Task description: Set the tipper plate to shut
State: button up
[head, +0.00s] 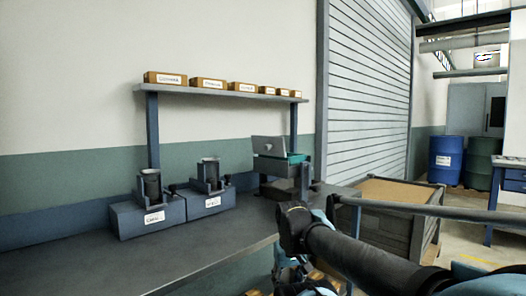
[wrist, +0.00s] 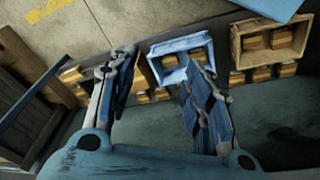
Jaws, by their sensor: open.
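A grey plate (head: 268,146) stands tilted up on a teal-edged unit (head: 280,164) at the far right end of the bench. It looks like the tipper plate, but the picture is too small to be sure. My arm reaches in from the lower right in the head view, in front of the bench's right end and apart from that unit. In the wrist view my gripper (wrist: 160,68) is open, its two blue fingers spread and nothing between them. It points down at bins below. The plate cannot be made out in the wrist view.
Two labelled machines (head: 148,206) stand on the dark bench (head: 120,262), under a shelf (head: 215,93) of small boxes. A large crate (head: 385,190) stands beyond my arm. The wrist view shows a blue bin (wrist: 180,44) and a tan bin (wrist: 237,47) holding brown blocks.

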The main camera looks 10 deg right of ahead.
jog(key=w+d+r+n+h, duration=0.5)
jog(key=w+r+n, duration=0.2)
jog(key=w+r, duration=0.2)
jog(key=n+t+h, duration=0.8)
jog(key=n+h, duration=0.2)
jog(key=n, duration=0.5)
send_near(266, 147)
jog(key=x, duration=0.9)
jog(key=shift+w+f, duration=0.15)
jog(key=shift+w, duration=0.1)
jog(key=shift+d, duration=0.1)
grip_shut()
